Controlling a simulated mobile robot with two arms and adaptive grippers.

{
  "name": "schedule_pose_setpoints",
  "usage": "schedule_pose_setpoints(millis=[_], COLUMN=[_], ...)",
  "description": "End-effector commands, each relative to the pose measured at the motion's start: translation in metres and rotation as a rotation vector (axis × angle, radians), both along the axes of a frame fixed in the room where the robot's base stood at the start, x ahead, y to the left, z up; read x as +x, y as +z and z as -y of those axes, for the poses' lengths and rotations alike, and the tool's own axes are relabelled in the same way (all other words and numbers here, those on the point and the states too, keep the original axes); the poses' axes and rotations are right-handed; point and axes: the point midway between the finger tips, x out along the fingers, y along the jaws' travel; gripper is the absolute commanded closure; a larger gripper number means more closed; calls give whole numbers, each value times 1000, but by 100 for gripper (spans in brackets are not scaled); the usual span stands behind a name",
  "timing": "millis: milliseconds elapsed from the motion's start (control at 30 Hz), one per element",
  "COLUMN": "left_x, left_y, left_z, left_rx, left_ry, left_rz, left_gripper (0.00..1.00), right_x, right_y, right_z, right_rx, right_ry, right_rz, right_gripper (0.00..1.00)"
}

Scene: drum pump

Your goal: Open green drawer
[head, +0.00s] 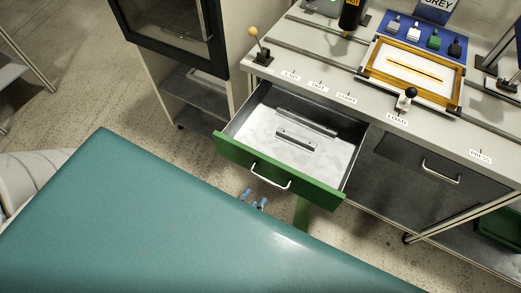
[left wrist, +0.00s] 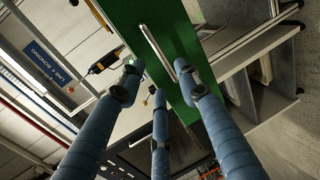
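The green drawer (head: 235,157) stands pulled out from under the workbench in the head view. Its inside shows a pale floor with metal bars on it. A silver bar handle (head: 270,177) runs across its green front. My left gripper (head: 255,199) shows only as blue fingertips just in front of and below the handle; the rest is hidden. In the left wrist view, the three blue fingers (left wrist: 158,75) are spread, with the green front (left wrist: 170,15) and the handle (left wrist: 157,47) beyond them. The handle appears free of their grip. My right gripper is not in view.
A grey drawer (head: 425,165) to the right is shut. The bench top (head: 330,72) carries a framed tray (head: 412,70), a small lever and labels. A dark-fronted cabinet (head: 185,35) stands left of the drawer. Open floor (head: 95,85) lies further left.

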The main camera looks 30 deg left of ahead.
Motion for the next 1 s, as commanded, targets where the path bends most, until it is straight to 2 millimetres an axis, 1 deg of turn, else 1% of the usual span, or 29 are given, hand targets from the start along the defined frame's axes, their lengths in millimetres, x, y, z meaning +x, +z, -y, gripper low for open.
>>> schedule_pose_setpoints(millis=[33, 100, 200, 300, 867, 967, 1000], left_x=[-10, -20, -30, -36, -37, -37, -37], left_y=[1, 3, 6, 7, 7, -4, -16], left_z=[0, -1, -1, -1, -1, 1, 4], left_rx=[0, 0, 1, 0, 1, 34, 68], left_ry=[-2, -1, -1, -1, -1, -21, -44], left_rz=[-3, -3, -2, -1, -1, -18, -38], left_gripper=[66, 66, 66, 66, 66, 66, 66], right_x=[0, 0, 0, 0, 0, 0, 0], right_y=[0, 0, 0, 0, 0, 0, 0], right_z=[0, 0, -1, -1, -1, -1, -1], right_rx=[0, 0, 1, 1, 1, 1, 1], right_ry=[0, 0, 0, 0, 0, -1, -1], right_rz=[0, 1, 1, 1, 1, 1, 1], right_gripper=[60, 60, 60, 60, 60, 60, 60])
